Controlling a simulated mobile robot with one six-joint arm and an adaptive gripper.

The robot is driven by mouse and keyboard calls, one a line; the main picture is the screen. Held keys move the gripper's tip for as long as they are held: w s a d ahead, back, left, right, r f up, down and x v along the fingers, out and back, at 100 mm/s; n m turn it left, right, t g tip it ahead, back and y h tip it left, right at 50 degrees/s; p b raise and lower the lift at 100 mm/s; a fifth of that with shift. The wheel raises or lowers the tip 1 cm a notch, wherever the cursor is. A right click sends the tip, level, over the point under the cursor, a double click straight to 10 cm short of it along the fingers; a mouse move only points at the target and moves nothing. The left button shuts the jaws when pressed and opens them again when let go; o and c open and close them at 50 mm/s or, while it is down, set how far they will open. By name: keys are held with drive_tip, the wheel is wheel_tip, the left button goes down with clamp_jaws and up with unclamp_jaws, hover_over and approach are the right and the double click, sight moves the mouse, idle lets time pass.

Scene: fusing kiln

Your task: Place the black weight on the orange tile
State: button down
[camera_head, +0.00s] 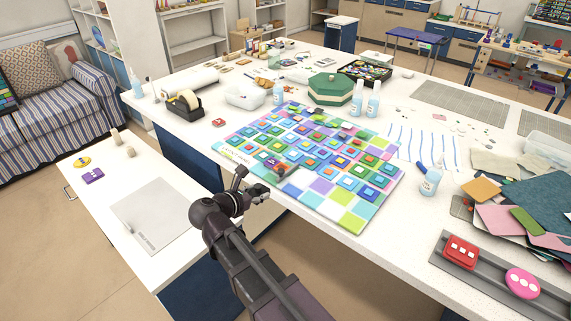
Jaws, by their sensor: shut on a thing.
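My gripper (258,192) is at the end of my dark arm, at the front edge of the white table, near the lower left side of the mosaic board. It is shut on a small dark thing, taken to be the black weight, whose outline blends with the dark gripper. The mosaic board (345,212) carries rows of coloured square tiles, several of them orange or with orange centres. Which one is the orange tile I cannot tell. My gripper looks apart from the board's tiles, but its height is unclear.
A lower white side table (110,205) with a grey sheet (150,215) stands at left. A glue bottle (431,182) and a grey rail (505,283) are at right.

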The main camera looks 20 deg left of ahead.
drive_tip(key=shift+w+d, duration=0.1)
drive_tip(key=shift+d, duration=0.05)
drive_tip(key=w+d+r+p, duration=0.2)
drive_tip(key=d+r+p, duration=0.1)
drive_tip(key=d, duration=0.2)
drive_tip(key=w+d+r+p, duration=0.3)
drive_tip(key=d, duration=0.3)
drive_tip(key=shift+w+d+r+m+h+p, duration=0.25)
drive_tip(key=shift+d+r+m+h+p, duration=0.05)
drive_tip(key=shift+r+p, duration=0.1)
drive_tip(key=w+a, duration=0.3)
drive_tip(key=w+a+f+b, duration=0.1)
drive_tip(key=w+a, duration=0.6)
drive_tip(key=shift+w+a+f, duration=0.15)
drive_tip(key=shift+w+f, duration=0.05)
drive_tip(key=shift+w, duration=0.05)
